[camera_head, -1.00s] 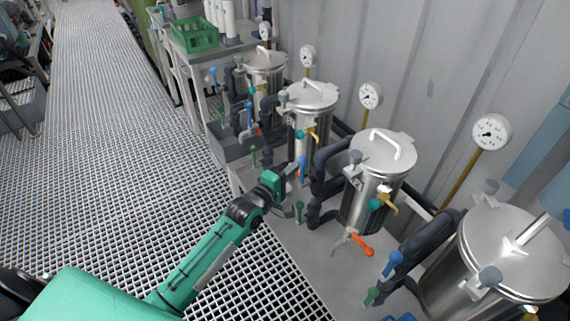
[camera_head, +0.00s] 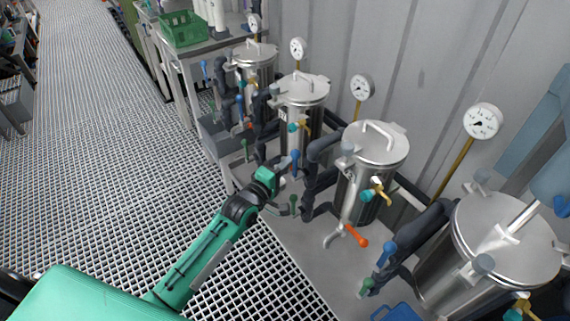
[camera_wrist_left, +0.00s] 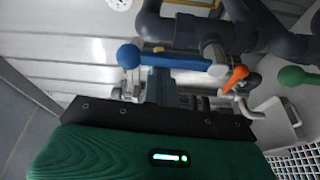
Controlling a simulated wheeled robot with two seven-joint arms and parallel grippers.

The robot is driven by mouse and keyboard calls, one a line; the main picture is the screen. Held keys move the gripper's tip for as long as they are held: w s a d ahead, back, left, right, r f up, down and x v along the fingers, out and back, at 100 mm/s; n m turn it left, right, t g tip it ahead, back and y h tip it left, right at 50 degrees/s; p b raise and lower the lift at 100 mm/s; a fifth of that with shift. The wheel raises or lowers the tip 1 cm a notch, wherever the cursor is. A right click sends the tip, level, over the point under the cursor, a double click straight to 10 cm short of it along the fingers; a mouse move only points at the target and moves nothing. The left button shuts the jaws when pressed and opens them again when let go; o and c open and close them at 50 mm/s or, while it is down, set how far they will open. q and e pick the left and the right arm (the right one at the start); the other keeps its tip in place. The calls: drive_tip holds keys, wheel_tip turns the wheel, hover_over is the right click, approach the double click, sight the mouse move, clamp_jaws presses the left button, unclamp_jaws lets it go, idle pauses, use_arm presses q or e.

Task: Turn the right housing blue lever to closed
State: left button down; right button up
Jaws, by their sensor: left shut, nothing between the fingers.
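Several steel vessels stand in a row, so I cannot tell which one the task calls the right housing. My left gripper (camera_head: 285,164) is shut and empty, close beside a blue lever (camera_head: 295,158) on the dark piping left of the second vessel from the right (camera_head: 362,178). In the left wrist view this blue lever (camera_wrist_left: 175,61) lies across the picture, just beyond the fingertips (camera_wrist_left: 163,80); whether they touch it is unclear. Another blue lever (camera_head: 386,254) stands on the piping of the nearest vessel (camera_head: 440,283). My right gripper is not in view.
An orange lever (camera_head: 355,236) and a green lever (camera_head: 293,203) sit low near the gripper. Dark pipes (camera_head: 322,168) crowd its right side. Gauges (camera_head: 362,88) stand along the wall. The grating floor (camera_head: 110,150) on the left is open.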

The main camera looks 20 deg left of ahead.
use_arm(q)
drive_tip(key=shift+s+d, duration=0.1)
drive_tip(key=shift+d, duration=0.05)
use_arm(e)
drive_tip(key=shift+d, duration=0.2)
use_arm(q)
drive_tip(key=s+d+f+m+h+b, duration=0.2)
drive_tip(key=m+h+b, duration=0.1)
drive_tip(key=m, duration=0.7)
drive_tip(key=s+d+f+m+h+b, duration=0.2)
drive_tip(key=d+f+m+h+b, duration=0.1)
drive_tip(key=m, duration=0.8)
drive_tip(key=shift+d+h+b, duration=0.25)
drive_tip(key=shift+h+b, duration=0.2)
drive_tip(key=shift+h, duration=0.45)
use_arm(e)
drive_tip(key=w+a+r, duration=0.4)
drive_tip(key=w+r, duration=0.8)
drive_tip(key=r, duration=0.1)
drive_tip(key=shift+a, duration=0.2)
use_arm(q)
drive_tip(key=shift+s+r, duration=0.1)
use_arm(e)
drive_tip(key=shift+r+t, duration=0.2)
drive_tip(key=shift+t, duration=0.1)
